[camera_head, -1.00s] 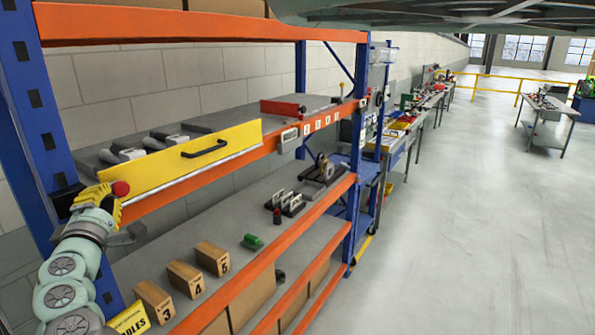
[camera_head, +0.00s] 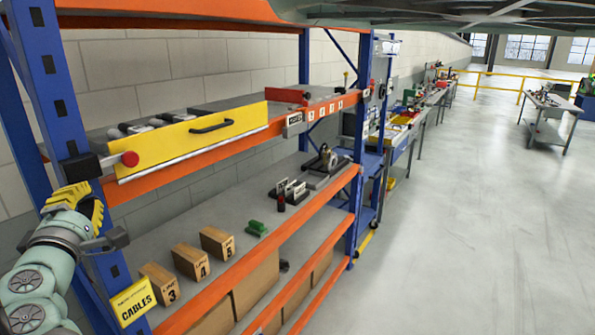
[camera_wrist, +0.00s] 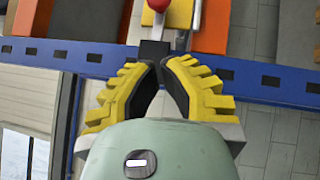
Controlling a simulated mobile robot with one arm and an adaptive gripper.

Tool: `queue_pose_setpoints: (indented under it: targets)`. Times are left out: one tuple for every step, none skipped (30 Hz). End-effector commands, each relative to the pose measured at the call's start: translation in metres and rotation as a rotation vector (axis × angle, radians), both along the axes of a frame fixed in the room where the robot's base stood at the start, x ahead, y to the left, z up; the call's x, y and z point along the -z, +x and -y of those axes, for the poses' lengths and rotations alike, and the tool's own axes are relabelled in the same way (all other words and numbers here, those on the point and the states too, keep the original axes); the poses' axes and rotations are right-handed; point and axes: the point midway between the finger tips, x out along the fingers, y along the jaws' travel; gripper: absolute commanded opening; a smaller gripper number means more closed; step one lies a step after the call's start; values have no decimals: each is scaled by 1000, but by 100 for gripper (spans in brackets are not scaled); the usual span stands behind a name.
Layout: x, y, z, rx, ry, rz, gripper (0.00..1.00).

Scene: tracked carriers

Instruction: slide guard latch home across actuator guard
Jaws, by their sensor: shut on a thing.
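A red knob (camera_head: 130,158) on a short grey rod joins a black block (camera_head: 85,167) at the blue post; I take this as the guard latch. The knob is at the left end of a yellow panel (camera_head: 195,138) with a black handle, apparently the guard. My gripper (camera_head: 88,190) is at the lower left, just below the black block. In the wrist view, the fingertips of my gripper (camera_wrist: 158,64) close in at the black block (camera_wrist: 153,47), and the red knob (camera_wrist: 157,5) lies beyond, clear of the fingers. The exact contact is partly hidden.
The blue post (camera_head: 60,90) stands close to my gripper. An orange beam (camera_head: 200,160) runs under the panel. A yellow CABLES sign (camera_head: 134,302) hangs at lower left. Open floor (camera_head: 460,230) lies right.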

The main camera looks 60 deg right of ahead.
Motion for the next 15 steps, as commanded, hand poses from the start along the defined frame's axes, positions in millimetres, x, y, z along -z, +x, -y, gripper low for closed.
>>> queue_pose_setpoints:
  targets:
    - [4, -6, -3, 2, -1, 3, 0]
    - [5, -8, -5, 3, 0, 2, 0]
    - [6, -11, -7, 3, 1, 1, 0]
    - [7, -13, -10, 2, 1, 0, 0]
    - [7, -15, -12, 1, 1, 0, 0]
    - [7, -19, -16, 1, 2, -2, 0]
    - [7, -21, -18, 2, 2, -3, 0]
    - [8, -23, -20, 3, 1, -4, 0]
    - [8, -26, -22, 3, 1, -4, 0]
    - [8, -27, -23, 2, 1, -3, 0]
    - [8, -28, -25, 2, 1, -3, 0]
    - [8, -30, -26, 1, 1, -1, 0]
    - [8, -30, -27, 1, 1, 0, 0]
    - [8, -31, -27, 1, 1, 0, 0]
    - [8, -31, -28, 1, 1, 0, 0]
